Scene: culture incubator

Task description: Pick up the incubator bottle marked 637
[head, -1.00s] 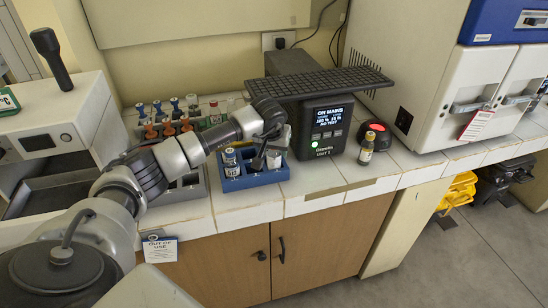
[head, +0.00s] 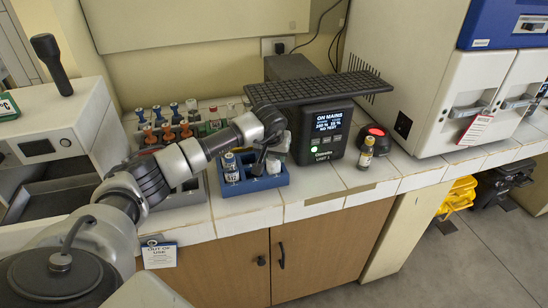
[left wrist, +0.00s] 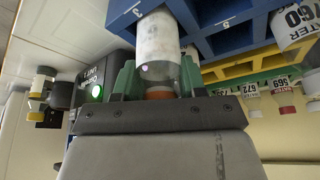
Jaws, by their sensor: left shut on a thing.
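The blue rack (head: 256,184) stands on the tiled counter, with a labelled blue-capped bottle (head: 231,168) at its left end. My left gripper (head: 262,160) is over the rack's right part, pointing down. In the left wrist view its green fingers (left wrist: 158,82) are shut on a bottle (left wrist: 160,45) with a pale label and an orange-brown cap. The bottle's far end overlaps the blue rack (left wrist: 222,30); I cannot tell whether it is still seated. No number is readable on the held bottle. My right gripper is not in view.
A grey rack of orange-capped and blue-capped bottles stands behind left. The counter front right of the blue rack is clear.

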